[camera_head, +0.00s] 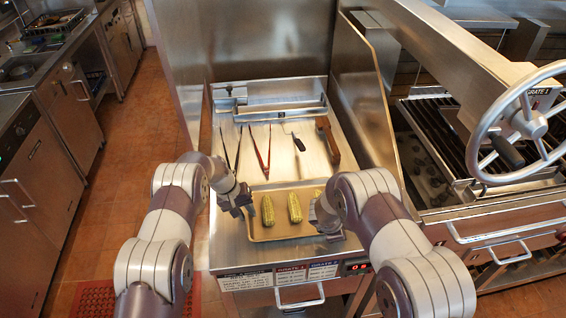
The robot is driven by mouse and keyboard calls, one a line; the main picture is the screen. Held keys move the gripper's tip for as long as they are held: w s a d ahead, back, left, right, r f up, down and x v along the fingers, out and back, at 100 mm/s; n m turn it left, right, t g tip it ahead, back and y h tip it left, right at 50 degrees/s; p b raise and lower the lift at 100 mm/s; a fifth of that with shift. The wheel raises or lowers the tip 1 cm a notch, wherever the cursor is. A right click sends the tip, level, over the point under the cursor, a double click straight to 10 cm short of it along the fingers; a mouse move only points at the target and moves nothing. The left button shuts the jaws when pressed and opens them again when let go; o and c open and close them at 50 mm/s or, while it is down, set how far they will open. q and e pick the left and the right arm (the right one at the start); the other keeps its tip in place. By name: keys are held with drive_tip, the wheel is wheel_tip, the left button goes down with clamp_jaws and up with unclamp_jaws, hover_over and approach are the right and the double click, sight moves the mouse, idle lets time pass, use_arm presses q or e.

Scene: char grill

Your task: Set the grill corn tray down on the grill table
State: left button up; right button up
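The grill corn tray (280,232) is a shallow metal tray with three yellow-green corn cobs in it: a left cob (267,210), a middle cob (294,207) and a right cob (318,199). It is level over the front part of the steel grill table (228,250). Whether it touches the table is hard to tell. My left gripper (241,209) is at the tray's left rim and looks closed on it. My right gripper (326,223) is at the tray's right side, its fingers mostly hidden by my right arm.
Behind the tray on the table lie dark tongs (231,150), red tongs (262,152), a spatula (297,141) and a brown-handled tool (328,140). A steel side panel (366,105) rises on the right. Beyond it is the grill (440,140) with a handwheel (527,122).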

use_arm(q)
drive_tip(key=shift+s+d+r, duration=0.1)
drive_tip(key=shift+s+d, duration=0.05)
drive_tip(key=shift+s, duration=0.05)
use_arm(e)
drive_tip(key=shift+s, duration=0.1)
drive_tip(key=shift+a+r, duration=0.1)
drive_tip(key=shift+a, duration=0.05)
drive_tip(key=shift+r, duration=0.2)
use_arm(q)
drive_tip(key=v, duration=1.1)
drive_tip(key=shift+r, duration=0.4)
use_arm(e)
drive_tip(key=v, duration=1.1)
drive_tip(key=shift+s+r, duration=0.2)
drive_tip(key=shift+r, duration=0.05)
drive_tip(key=shift+a, duration=0.15)
